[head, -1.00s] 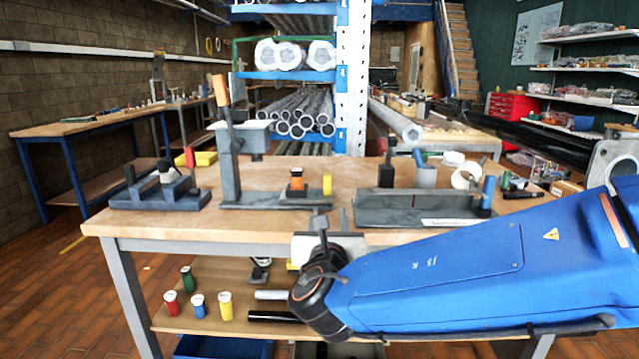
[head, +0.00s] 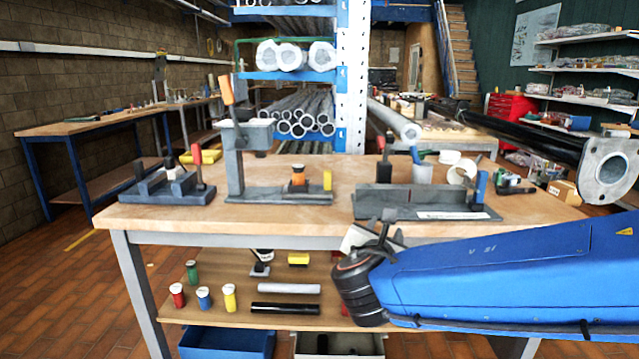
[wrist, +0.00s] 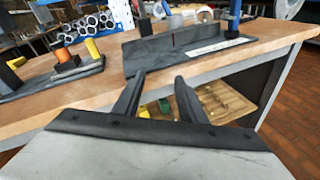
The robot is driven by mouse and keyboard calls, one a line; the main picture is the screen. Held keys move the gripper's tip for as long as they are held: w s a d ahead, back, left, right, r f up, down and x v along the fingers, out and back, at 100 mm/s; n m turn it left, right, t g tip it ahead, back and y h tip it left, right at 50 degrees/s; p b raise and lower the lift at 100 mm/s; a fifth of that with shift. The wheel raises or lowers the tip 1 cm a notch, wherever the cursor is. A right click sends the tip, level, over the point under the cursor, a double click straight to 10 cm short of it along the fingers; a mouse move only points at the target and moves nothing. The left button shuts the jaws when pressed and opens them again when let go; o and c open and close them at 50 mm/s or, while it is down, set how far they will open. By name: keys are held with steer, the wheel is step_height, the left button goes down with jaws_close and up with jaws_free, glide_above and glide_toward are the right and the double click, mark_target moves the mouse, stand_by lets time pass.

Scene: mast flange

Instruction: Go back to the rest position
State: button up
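My gripper (head: 378,227) is in front of the near edge of the workbench (head: 285,226), below the grey fixture with the long slotted block (head: 420,205). In the wrist view its two dark fingers (wrist: 160,76) stand apart with nothing between them, so it is open and empty. The fingers point toward the bench edge, and I see no contact. In the head view the fingers are small and partly merge with the wrist. A black mast (head: 520,133) with a grey end flange (head: 608,170) lies at the right, clear of my gripper.
A lever press (head: 233,165) and a clamp fixture (head: 165,186) stand on the bench. The lower shelf (head: 220,313) holds several small bottles and two rods. A blue bin (head: 228,343) is below. Open floor (head: 50,290) lies left.

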steer(key=s+d+f+m+g+h, duration=0.1)
steer(key=s+d+f+m+g, duration=0.3)
steer(key=s+d+m, duration=0.4)
steer(key=s+d+f+m+g+h, duration=0.1)
steer(key=s+d+f+m+g, duration=0.4)
steer(key=d, duration=0.5)
steer(key=s+a+f+m+y, duration=0.1)
steer(key=s+f+m+y, duration=0.1)
steer(key=s+m, duration=0.4)
steer(key=s+a+f+m+g+y, duration=0.1)
steer(key=s+m+y, duration=0.3)
steer(key=m, duration=0.5)
steer(key=shift+s+a+f+m+y, duration=0.4)
steer(key=shift+s+a+f, duration=0.35)
steer(key=shift+s, duration=0.1)
